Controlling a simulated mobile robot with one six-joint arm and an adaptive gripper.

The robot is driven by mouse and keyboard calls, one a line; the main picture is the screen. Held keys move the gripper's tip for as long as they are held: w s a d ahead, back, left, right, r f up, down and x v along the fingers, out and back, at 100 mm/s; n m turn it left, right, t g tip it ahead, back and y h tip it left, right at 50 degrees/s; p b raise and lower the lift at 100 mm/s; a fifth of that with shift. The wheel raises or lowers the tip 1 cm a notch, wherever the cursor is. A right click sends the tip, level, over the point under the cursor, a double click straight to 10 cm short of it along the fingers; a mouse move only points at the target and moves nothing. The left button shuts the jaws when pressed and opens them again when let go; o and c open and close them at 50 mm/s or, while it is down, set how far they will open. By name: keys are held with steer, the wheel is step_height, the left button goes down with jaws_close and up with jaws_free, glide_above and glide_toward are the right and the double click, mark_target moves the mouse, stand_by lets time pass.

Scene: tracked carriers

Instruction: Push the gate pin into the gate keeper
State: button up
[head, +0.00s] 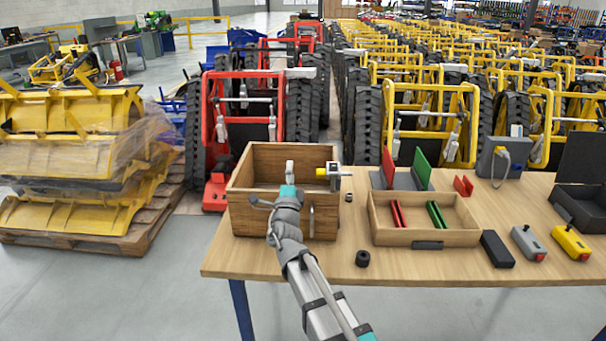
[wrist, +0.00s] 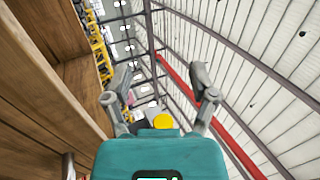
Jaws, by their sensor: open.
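The gate pin shows a yellow knob (head: 321,172) at the upper right of an open wooden box. A grey metal bracket (head: 335,179), which looks like the gate keeper, is just right of the knob. The pin's shaft and its depth in the keeper cannot be made out. My gripper (head: 290,167) is at the box's front, left of the knob. In the wrist view my gripper (wrist: 160,76) has its fingers wide apart and empty. The yellow knob (wrist: 163,121) shows low between them, round and face-on, with a grey block beside it.
The wooden box (head: 255,211) stands on the table (head: 310,262); its wall (wrist: 50,110) runs close along the left in the wrist view. A wooden tray (head: 400,233) with red and green plates stands right, with handheld boxes beyond.

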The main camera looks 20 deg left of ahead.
steer(key=shift+s+a, duration=0.2)
steer(key=shift+a, duration=0.6)
